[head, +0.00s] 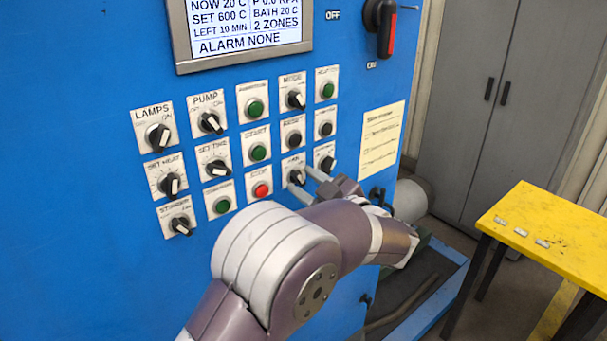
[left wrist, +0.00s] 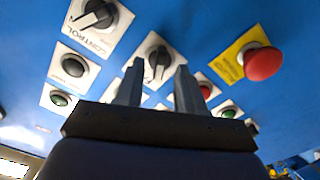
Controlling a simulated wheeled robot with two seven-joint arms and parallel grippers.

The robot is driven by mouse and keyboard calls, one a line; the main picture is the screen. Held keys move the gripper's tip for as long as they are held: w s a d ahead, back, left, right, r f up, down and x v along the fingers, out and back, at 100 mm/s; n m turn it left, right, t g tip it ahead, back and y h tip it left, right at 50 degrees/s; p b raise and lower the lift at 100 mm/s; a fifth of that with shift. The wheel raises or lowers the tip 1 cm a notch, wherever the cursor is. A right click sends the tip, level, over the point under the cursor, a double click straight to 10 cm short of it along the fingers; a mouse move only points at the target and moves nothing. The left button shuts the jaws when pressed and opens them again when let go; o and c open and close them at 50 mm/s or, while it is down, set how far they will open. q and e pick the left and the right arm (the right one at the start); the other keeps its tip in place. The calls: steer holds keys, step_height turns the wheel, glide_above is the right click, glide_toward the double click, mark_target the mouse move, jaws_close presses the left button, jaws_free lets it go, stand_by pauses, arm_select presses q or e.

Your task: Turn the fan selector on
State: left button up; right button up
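The fan selector (head: 296,178) is a black rotary knob on a white plate, low on the blue panel, right of the red stop button (head: 262,190). My left gripper (head: 303,181) is at the knob, with its fingers pointing at the panel. In the left wrist view the selector (left wrist: 158,60) shows between the tips of the open gripper (left wrist: 158,70), one finger on each side. I cannot tell whether the fingers touch it. The fingers partly cover its plate, and its exact setting is hard to read. My right gripper is not in view.
Other knobs and buttons crowd close, including the control selector (left wrist: 97,13) and a red mushroom button (left wrist: 263,63) on a yellow plate. A display (head: 245,30) sits above. A yellow table (head: 550,225) stands at the right.

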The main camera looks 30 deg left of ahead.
arm_select(q)
steer(key=shift+a+r, duration=0.1)
steer(key=shift+a, duration=0.45)
steer(key=shift+w, duration=0.35)
steer(key=shift+s, duration=0.1)
jaws_close()
